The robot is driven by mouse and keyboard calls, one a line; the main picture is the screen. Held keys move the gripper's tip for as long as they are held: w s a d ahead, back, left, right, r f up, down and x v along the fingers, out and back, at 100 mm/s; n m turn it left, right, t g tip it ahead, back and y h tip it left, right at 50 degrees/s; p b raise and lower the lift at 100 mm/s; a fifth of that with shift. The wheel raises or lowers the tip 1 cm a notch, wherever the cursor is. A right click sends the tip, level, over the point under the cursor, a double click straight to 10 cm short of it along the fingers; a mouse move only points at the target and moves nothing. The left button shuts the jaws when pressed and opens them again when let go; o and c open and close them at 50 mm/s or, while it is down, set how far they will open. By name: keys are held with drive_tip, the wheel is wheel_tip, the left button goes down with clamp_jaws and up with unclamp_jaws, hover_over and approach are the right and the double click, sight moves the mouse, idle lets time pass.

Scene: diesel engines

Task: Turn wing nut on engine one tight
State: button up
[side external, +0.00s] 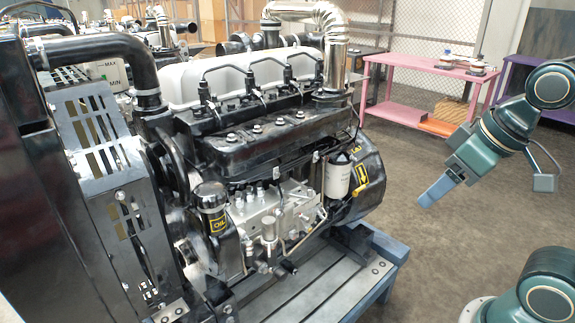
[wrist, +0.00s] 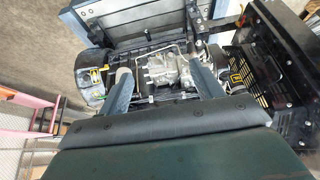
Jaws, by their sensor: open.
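A black diesel engine (side external: 262,138) with a white top cover stands at the left and middle of the side view. It also shows upside down in the wrist view (wrist: 165,72), beyond my fingers. A silver pump block (side external: 285,208) with thin metal pipes and a white filter (side external: 338,178) sit on its near side. I cannot make out the wing nut in either view. My gripper (side external: 432,195) is in the air to the right of the engine, well apart from it. In the wrist view my gripper (wrist: 160,77) has its two blue fingers spread, with nothing between them.
The engine rests on a blue-edged metal stand (side external: 340,290). A black slotted guard (side external: 100,140) covers its left end. A pink workbench (side external: 410,85) and a purple bench (side external: 520,85) stand behind. The brown floor (side external: 440,250) between engine and arm is clear.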

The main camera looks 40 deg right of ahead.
drive_tip(key=shift+s+d+r, duration=0.1)
drive_tip(key=shift+s+d, duration=0.05)
drive_tip(key=shift+s, duration=0.65)
drive_tip(key=shift+c, duration=0.3)
drive_tip(key=shift+w, duration=0.15)
drive_tip(key=c, duration=0.7)
drive_tip(key=shift+w+r, duration=0.1)
drive_tip(key=shift+w, duration=0.45)
clamp_jaws()
drive_tip(key=w+d+f+n+g+y, duration=0.1)
drive_tip(key=w+d+f, duration=0.15)
drive_tip(key=w, duration=0.55)
drive_tip(key=w+d+f+y, duration=0.1)
drive_tip(key=w+d, duration=0.2)
drive_tip(key=w, duration=0.5)
drive_tip(key=w+d+f+y, duration=0.3)
drive_tip(key=w+d+f, duration=0.6)
drive_tip(key=d+f, duration=0.3)
wheel_tip(320, 180, down, 3)
drive_tip(key=shift+w+d+r, duration=0.1)
drive_tip(key=shift+w+d, duration=0.25)
drive_tip(key=shift+w, duration=0.05)
